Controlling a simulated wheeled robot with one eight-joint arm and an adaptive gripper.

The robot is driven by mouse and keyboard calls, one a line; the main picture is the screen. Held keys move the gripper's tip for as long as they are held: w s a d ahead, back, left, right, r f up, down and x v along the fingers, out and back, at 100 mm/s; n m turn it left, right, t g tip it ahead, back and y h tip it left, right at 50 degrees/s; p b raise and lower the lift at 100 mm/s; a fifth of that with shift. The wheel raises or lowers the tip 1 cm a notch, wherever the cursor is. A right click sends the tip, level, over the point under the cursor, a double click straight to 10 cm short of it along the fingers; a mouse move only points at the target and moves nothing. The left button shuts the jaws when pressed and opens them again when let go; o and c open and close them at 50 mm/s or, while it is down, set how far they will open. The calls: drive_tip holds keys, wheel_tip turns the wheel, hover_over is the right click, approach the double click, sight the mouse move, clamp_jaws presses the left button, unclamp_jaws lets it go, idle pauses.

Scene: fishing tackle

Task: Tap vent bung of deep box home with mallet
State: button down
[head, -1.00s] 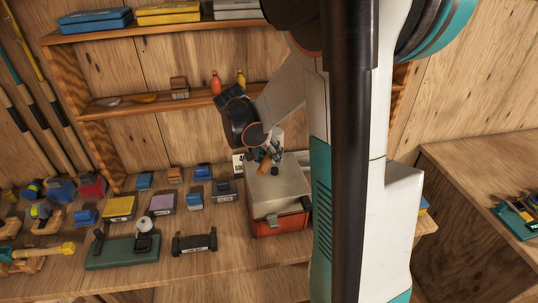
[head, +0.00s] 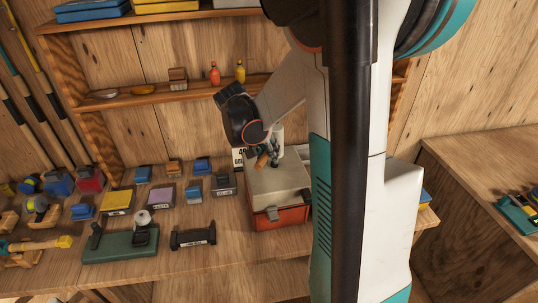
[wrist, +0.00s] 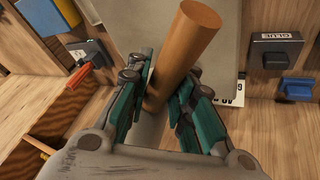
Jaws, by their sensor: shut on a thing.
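The deep box is orange-red (head: 277,219) with a pale grey lid (head: 283,188) and stands at the right end of the bench in the head view. My gripper (head: 272,158) is over the back part of the lid. It is shut on a brown wooden cylinder of the mallet (head: 262,161); the cylinder also shows between the fingers in the wrist view (wrist: 180,58). I cannot tell whether it touches the lid. The vent bung is not clearly visible, perhaps hidden by my gripper or the mallet. The lid fills the upper middle of the wrist view (wrist: 125,28).
Several small boxes stand left of the deep box, including a dark one (head: 222,182). A green stand (head: 120,244) and a black rack (head: 193,237) are near the front. A shelf with small bottles (head: 215,74) is behind. Bare bench lies at front centre.

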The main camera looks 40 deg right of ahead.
drive_tip(key=shift+r+p, duration=0.3)
drive_tip(key=shift+r, duration=0.5)
drive_tip(key=shift+f, duration=0.1)
drive_tip(key=shift+s+a+r+n+t, duration=0.2)
drive_tip(key=shift+s+a+n+t, duration=0.15)
drive_tip(key=shift+s, duration=0.2)
drive_tip(key=shift+d, duration=0.1)
drive_tip(key=shift+w, duration=0.1)
drive_tip(key=shift+f, duration=0.2)
